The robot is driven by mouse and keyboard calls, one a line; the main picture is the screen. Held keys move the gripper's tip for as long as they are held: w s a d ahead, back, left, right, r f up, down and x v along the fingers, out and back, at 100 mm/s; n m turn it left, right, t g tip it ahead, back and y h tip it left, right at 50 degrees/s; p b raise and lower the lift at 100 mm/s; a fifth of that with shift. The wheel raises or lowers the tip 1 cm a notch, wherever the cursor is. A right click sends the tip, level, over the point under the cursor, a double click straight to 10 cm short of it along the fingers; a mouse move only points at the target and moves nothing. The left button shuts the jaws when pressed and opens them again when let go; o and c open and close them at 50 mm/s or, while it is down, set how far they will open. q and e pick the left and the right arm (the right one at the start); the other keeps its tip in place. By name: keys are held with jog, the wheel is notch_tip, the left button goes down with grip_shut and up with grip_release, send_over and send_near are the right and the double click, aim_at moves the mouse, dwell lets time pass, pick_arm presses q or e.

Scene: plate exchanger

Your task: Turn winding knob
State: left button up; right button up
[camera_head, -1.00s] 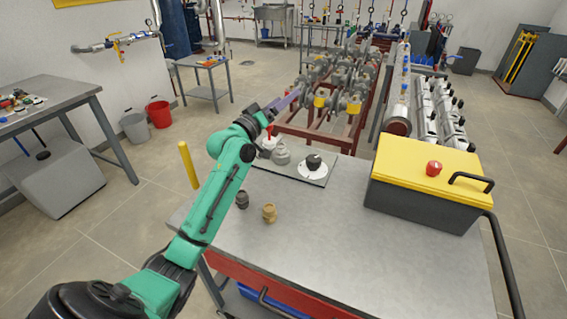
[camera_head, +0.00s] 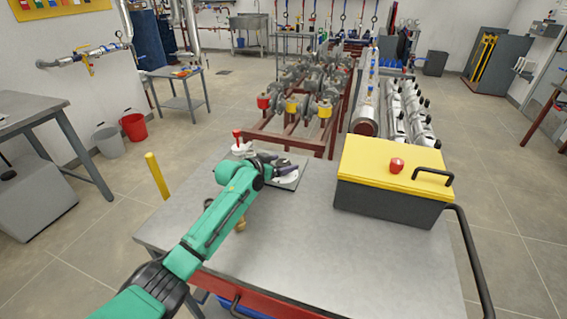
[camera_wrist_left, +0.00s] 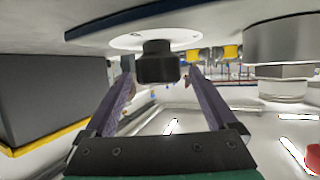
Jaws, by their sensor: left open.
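The winding knob is black and sits on a white round dial (camera_head: 288,180) on a grey plate (camera_head: 297,187) at the table's far left part. In the head view my left gripper (camera_head: 291,166) covers most of the knob. In the left wrist view the black knob (camera_wrist_left: 158,63) hangs from the white dial (camera_wrist_left: 135,41), as the picture is upside down. My left gripper's purple fingers (camera_wrist_left: 159,76) are open, with their tips on either side of the knob. I cannot tell whether they touch it. My right gripper is not in view.
A brass fitting (camera_head: 240,223) is partly behind my arm. A grey cylinder (camera_wrist_left: 290,42) is beside the knob in the wrist view. The front table middle is clear.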

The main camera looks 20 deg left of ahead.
pick_arm(q)
jog(key=shift+w+d+f, duration=0.25)
jog(key=shift+w, duration=0.2)
